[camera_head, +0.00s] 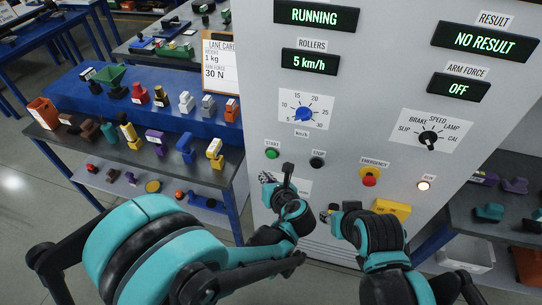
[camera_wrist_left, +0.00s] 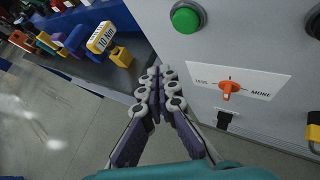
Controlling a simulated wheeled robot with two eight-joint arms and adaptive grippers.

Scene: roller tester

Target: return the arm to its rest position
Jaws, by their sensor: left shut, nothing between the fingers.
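My left gripper (camera_head: 287,172) is in front of the lower left of the grey tester panel (camera_head: 350,60), below the green start button (camera_head: 272,153). In the left wrist view its two fingers (camera_wrist_left: 160,76) are shut together with nothing between them. That view also shows the green button (camera_wrist_left: 187,18) above the fingertips and an orange less/more knob (camera_wrist_left: 229,88) to their right. My right arm shows in the head view, with its gripper end (camera_head: 331,212) near the panel's lower part; its fingers are too unclear to tell their state.
The displays read RUNNING (camera_head: 317,16), 5 km/h, NO RESULT and arm force OFF. A red emergency button (camera_head: 369,180) and a yellow part (camera_head: 391,209) are right of the grippers. A shelf table (camera_head: 110,150) with several coloured parts stands left. Another loaded table stands right.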

